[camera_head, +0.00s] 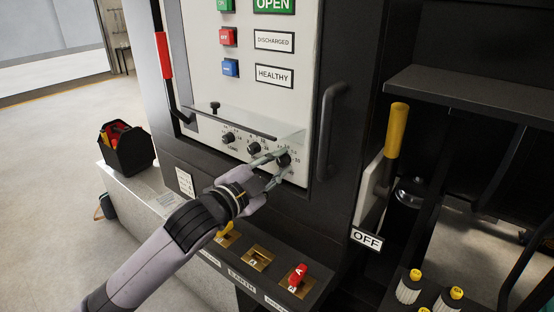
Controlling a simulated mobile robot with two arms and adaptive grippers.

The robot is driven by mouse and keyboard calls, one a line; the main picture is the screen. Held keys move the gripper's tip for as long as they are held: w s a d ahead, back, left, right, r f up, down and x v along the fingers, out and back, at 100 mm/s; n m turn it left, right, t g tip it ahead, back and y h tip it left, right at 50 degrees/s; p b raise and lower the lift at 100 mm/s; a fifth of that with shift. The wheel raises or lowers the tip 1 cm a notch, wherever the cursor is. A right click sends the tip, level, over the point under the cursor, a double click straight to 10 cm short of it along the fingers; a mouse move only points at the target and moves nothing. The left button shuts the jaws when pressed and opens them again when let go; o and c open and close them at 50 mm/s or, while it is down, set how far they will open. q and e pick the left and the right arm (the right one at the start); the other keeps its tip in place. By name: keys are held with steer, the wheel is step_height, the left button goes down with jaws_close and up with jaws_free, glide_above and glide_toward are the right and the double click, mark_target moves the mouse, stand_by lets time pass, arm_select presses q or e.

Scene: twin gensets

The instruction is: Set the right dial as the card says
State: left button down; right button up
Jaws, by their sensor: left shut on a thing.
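Three black dials sit in a row low on the white panel: the left dial (228,138), the middle dial (254,148) and the right dial (284,159). Small numbers ring them, too small to read surely. My left gripper (276,168) reaches in from the lower left and is shut on the right dial, its fingers on either side of the knob. A small white card (186,183) is on the cabinet's lower left, its writing too small to read. My right gripper is not in view.
A clear flap (235,121) with a dark edge juts out above the dials. A black door handle (328,125) stands right of the panel. A yellow lever (396,130) is farther right. A ledge below carries key switches, one with a red tag (297,275).

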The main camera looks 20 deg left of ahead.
arm_select(q)
steer(key=shift+f+n+p, duration=0.1)
steer(key=shift+n+p, duration=0.3)
steer(key=shift+n, duration=0.6)
steer(key=c, duration=1.4)
jaws_free()
steer(key=shift+s+a, duration=0.1)
steer(key=v, duration=0.7)
steer(key=shift+s, duration=0.15)
